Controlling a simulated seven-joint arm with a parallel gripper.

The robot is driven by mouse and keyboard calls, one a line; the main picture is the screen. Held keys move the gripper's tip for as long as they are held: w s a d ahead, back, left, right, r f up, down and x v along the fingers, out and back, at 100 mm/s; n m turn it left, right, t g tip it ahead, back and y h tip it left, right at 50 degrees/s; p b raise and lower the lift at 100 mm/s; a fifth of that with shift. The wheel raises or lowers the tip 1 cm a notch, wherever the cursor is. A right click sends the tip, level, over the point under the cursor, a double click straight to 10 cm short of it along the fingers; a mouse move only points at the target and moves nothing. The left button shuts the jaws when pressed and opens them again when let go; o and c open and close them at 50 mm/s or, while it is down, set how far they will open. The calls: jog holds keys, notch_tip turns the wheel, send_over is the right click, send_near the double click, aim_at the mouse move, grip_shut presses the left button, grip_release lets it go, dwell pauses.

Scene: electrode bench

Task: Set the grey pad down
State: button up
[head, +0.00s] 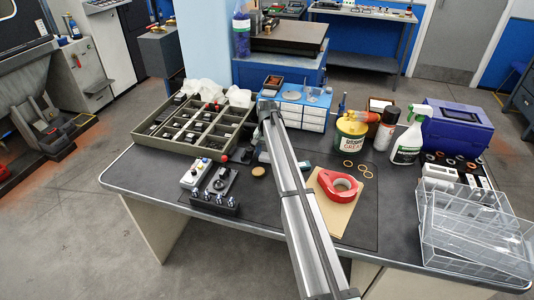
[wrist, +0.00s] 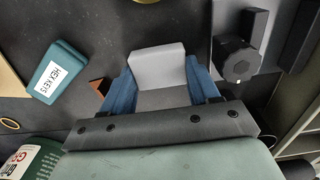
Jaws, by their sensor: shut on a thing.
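The grey pad (wrist: 157,65) is a pale grey block in the wrist view. It sits between the two blue fingers of my gripper (wrist: 160,85), which is shut on it. Below it is the dark bench mat (wrist: 180,20); I cannot tell whether the pad touches the mat or hangs just above it. In the head view my arm covers most of the gripper, and the pad cannot be made out clearly there.
A teal hex keys box (wrist: 57,72) and a black knobbed part (wrist: 238,60) lie either side of the pad. Dark mat (head: 265,205) is bare nearer the front.

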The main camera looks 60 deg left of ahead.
aim_at(267, 155)
jog(key=shift+f, duration=0.15)
jog(key=o, duration=0.7)
jog(key=shift+o, duration=0.2)
notch_tip(267, 155, up, 12)
jog(key=shift+r, duration=0.2)
